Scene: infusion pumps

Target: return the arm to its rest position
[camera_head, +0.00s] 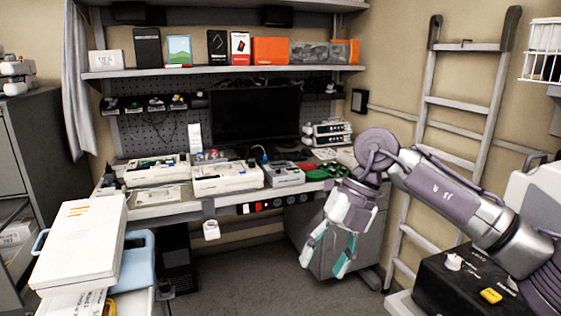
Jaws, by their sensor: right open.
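My right arm (447,195) comes in from the right and reaches toward the middle of the picture. My right gripper (325,262) hangs from it, pointing down, with its teal-padded fingers spread apart and nothing between them. It is in front of the grey cabinet (297,223) under the workbench, right of centre. My left gripper does not show in this view.
A workbench (175,211) at the back bears several white pump devices (227,180). A white box (82,240) and a blue bin (137,264) stand at the front left. A black case (455,285) is at the lower right. A ladder (467,105) leans behind my arm. Floor shows in the middle.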

